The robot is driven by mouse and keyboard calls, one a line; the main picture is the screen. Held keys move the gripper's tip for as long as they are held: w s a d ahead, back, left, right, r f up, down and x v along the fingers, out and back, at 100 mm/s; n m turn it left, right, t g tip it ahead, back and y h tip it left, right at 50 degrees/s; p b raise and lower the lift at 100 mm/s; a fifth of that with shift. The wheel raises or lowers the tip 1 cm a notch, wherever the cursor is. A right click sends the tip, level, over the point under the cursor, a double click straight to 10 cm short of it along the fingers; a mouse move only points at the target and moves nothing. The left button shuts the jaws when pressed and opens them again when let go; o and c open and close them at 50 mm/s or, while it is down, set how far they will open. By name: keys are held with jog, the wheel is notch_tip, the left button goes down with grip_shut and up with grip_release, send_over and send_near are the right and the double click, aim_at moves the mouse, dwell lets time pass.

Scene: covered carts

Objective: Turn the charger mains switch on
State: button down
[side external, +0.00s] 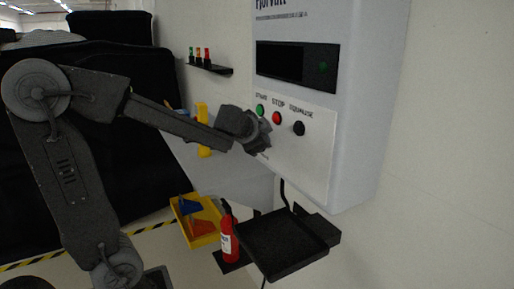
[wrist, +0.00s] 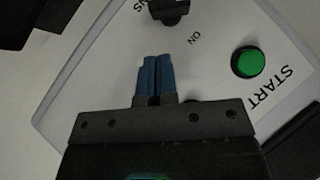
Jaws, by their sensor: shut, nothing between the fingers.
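The charger (side external: 345,90) is a pale wall cabinet with a white control panel (side external: 305,165). In the wrist view the mains switch (wrist: 170,10) is a black knob at the top edge, partly cut off. An ON label (wrist: 194,39) lies beside it, upside down in this view. My gripper (wrist: 157,58) is shut and empty, its blue fingertips pointing toward the panel just below the switch in the picture. They appear apart from the switch. In the side view my gripper (side external: 264,140) is close to the panel's lower left and hides the switch.
The green START button (wrist: 249,62) is right of the fingers in the wrist view. The red STOP button (side external: 277,118) and black EQUALISE button (side external: 299,129) are nearby. Below are a black tray (side external: 285,240), a red extinguisher (side external: 229,245) and a yellow bin (side external: 184,220).

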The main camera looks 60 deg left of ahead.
jog(key=shift+a+f, duration=1.25)
jog(key=shift+f, duration=0.2)
jog(key=shift+d+f, duration=0.1)
jog(key=shift+f, duration=0.4)
dwell(0.5)
jog(key=shift+s+f+y, duration=0.1)
jog(key=shift+f+y, duration=0.25)
jog(key=shift+y, duration=0.05)
dwell(0.6)
jog(key=shift+f+m, duration=0.15)
jog(key=shift+m, duration=0.15)
jog(key=shift+f, duration=0.6)
dwell(0.3)
